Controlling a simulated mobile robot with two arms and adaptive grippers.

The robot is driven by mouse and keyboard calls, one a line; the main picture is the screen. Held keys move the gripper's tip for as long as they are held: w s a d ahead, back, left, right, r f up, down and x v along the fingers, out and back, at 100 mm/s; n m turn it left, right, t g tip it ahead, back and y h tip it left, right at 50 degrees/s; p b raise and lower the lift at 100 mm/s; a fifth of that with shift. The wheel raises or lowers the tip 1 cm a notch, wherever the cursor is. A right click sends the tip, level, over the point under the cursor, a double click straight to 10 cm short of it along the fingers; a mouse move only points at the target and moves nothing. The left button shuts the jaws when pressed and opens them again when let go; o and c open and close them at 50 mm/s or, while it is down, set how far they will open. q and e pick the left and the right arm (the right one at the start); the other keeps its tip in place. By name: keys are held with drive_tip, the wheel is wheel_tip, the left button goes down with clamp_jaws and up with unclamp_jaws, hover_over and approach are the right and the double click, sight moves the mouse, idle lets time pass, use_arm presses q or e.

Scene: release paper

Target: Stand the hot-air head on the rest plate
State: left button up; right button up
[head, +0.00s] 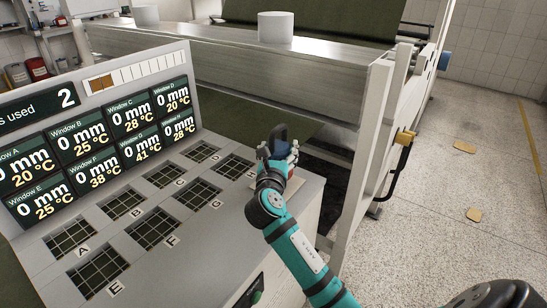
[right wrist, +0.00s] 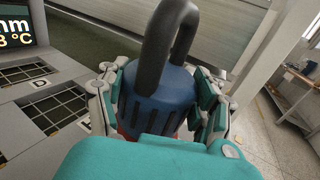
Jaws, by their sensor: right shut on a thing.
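The hot-air head shows in the right wrist view as a dark blue ribbed body (right wrist: 155,95) with a thick black loop handle (right wrist: 160,30) on top and a bit of red low down. In the head view the hot-air head (head: 278,136) is at the right end of the grey panel, mostly covered by my gripper. My right gripper (head: 279,156) is shut on it, with a finger on each side of the body in the right wrist view. A pale, reddish-edged patch beneath may be the rest plate; I cannot tell whether the head touches it. My left gripper is out of view.
The panel (head: 190,222) has several dark grid windows with letter labels. A display board (head: 95,130) with mm and °C readings stands behind them. A machine with a long metal beam (head: 240,60) and a white upright frame (head: 370,150) stands close behind and right of my gripper.

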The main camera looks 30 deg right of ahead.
sight(278, 158)
drive_tip(key=shift+w+d+f, duration=0.1)
drive_tip(key=shift+f, duration=1.4)
drive_tip(key=shift+f+b, duration=0.1)
drive_tip(key=shift+b, duration=0.2)
drive_tip(key=o, duration=1.8)
drive_tip(key=shift+f, duration=0.15)
drive_tip(key=shift+c, duration=0.2)
drive_tip(key=v, duration=1.2)
